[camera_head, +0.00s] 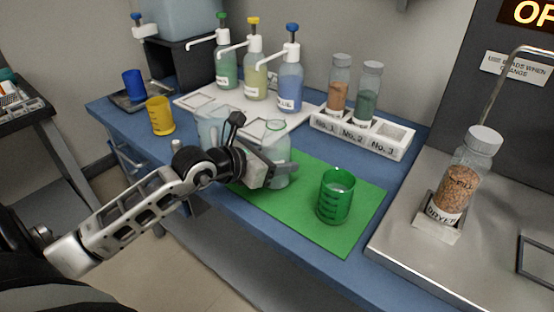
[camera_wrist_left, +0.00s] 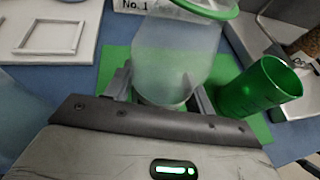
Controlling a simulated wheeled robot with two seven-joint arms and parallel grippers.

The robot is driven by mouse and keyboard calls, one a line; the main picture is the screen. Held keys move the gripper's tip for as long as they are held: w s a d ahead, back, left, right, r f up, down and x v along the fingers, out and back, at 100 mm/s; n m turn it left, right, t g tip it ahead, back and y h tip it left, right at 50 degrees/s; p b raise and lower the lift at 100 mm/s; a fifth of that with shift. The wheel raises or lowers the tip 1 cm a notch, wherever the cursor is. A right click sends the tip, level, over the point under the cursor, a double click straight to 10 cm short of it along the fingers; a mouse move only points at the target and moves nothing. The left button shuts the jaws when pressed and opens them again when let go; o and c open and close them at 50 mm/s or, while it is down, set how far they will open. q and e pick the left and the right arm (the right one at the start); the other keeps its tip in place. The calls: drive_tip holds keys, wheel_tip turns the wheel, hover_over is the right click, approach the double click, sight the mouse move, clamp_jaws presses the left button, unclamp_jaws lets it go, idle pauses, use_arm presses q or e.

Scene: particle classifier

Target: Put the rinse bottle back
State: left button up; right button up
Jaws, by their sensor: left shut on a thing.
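My left gripper (camera_head: 272,172) is shut on a translucent, pale bottle (camera_head: 279,152), which I take to be the rinse bottle. In the left wrist view the bottle (camera_wrist_left: 178,52) stands between the two fingers (camera_wrist_left: 160,95), with a green rim at its top. It looks upright, at the back left part of the green mat (camera_head: 345,237); I cannot tell whether its base touches the mat. The white tray (camera_head: 190,103) behind has an empty square frame, which also shows in the left wrist view (camera_wrist_left: 50,38). My right gripper is not in view.
A green beaker (camera_head: 336,197) stands on the mat, right of the bottle. A pale translucent container (camera_head: 211,125) is close behind my left wrist. Pump bottles (camera_head: 290,85) stand on the tray. A numbered rack (camera_head: 362,135) holds two jars. A jar (camera_head: 460,180) stands at right.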

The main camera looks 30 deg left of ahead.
use_arm(q)
drive_tip(key=o, duration=1.2)
drive_tip(key=shift+f, duration=0.1)
drive_tip(key=shift+o, duration=0.2)
drive_tip(key=v, duration=1.2)
drive_tip(key=shift+r, duration=0.2)
